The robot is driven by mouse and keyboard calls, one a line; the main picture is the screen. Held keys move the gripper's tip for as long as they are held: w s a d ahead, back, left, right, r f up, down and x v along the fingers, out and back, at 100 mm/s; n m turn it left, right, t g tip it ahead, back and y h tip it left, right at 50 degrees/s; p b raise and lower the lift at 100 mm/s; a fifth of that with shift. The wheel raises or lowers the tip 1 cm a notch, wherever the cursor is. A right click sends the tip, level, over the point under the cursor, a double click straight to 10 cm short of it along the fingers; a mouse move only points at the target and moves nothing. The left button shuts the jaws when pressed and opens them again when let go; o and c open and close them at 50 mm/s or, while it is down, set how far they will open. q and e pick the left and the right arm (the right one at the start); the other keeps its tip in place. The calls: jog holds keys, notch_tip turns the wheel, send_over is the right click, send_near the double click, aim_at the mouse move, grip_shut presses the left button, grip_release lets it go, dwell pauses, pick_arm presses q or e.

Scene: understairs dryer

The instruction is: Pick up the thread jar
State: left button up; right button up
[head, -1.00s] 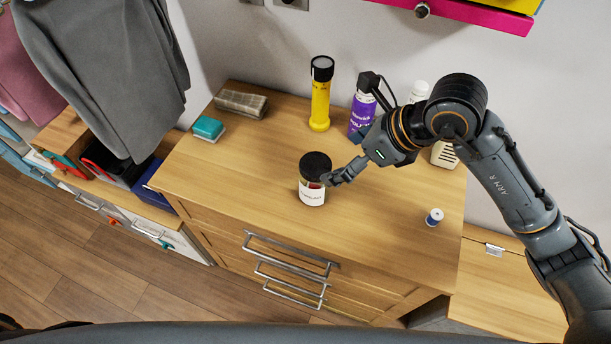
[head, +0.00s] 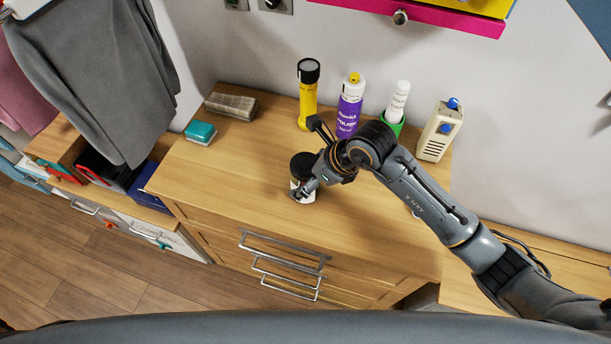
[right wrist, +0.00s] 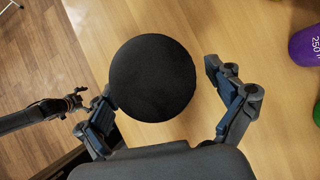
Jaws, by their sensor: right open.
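The thread jar (head: 302,165) stands upright on the wooden chest top, with a round black lid and a pale label partly covered by my gripper. My right gripper (head: 308,158) is open at the jar, with one finger in front of it and the other behind. In the right wrist view the black lid (right wrist: 152,78) sits between the open fingers of the right gripper (right wrist: 158,84). The left finger looks close to the lid's edge; a gap shows at the right finger. A dark arm with an unclear end, probably my left gripper (right wrist: 76,100), shows at the left.
Behind the jar stand a yellow flashlight (head: 307,95), a purple polish bottle (head: 350,105), a white bottle (head: 398,100) in green and a beige device (head: 438,135). A teal sponge (head: 200,132) and a grey-brown block (head: 231,105) lie left. The chest top left of the jar is clear.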

jog(key=shift+w+a+f, duration=0.15)
jog(key=shift+a+f, duration=0.15)
jog(key=shift+f, duration=0.2)
jog(key=c, duration=1.4)
jog(key=shift+r, duration=0.15)
